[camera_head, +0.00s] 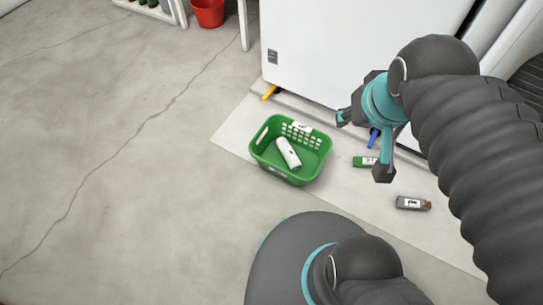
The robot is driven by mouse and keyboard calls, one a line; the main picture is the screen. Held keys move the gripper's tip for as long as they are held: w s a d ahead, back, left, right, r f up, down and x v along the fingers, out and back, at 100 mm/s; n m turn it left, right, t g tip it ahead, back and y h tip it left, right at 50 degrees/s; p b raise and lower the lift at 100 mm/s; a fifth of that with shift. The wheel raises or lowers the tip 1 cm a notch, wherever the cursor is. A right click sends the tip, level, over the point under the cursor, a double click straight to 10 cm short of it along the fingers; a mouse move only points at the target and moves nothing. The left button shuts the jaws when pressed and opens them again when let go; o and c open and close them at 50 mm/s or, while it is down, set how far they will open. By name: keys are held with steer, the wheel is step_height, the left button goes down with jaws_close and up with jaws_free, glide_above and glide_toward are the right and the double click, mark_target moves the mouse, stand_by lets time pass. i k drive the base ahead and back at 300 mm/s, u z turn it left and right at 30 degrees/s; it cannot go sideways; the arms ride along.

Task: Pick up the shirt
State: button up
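I cannot make out a shirt for certain. A green basket (262,158) with slotted walls stands on the pale floor strip. In it lies a white, roughly cylindrical item (288,152) with a small dark mark; I cannot tell whether it is cloth or a bottle. My gripper (362,146) is to the right of the basket, its two dark fingers spread apart with nothing visible between them. It appears above the floor, near a small green labelled item (363,161).
A grey labelled item (412,203) lies on the strip at the right. A blue item (373,137) is partly behind my gripper. A white cabinet (350,50) blocks the back. A yellow item (269,92) and red bucket (208,12) are farther back. The left floor is clear.

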mark_target(357, 161)
steer(key=u, duration=0.2)
steer(key=k, duration=0.85)
steer(key=z, duration=0.6)
